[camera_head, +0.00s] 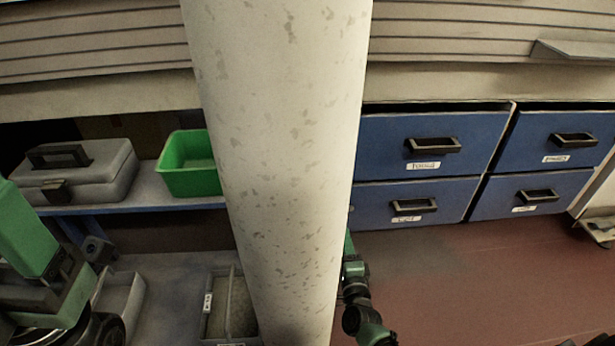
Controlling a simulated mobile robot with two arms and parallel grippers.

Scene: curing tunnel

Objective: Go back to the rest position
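My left arm (37,245), green and black, comes in at the lower left in front of the shelving. Its gripper cannot be made out in this view. Part of my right arm (357,290), green and black, shows low in the middle, just right of a thick pale column (280,140). It runs down towards the bottom edge, and its gripper is not visible. No object is seen held by either arm.
A grey toolbox (95,180) and a green bin (190,168) sit on a shelf at left. Grey trays (217,305) lie below. Blue drawers (425,140) with black handles line the right. The reddish floor (480,290) before them looks mostly clear.

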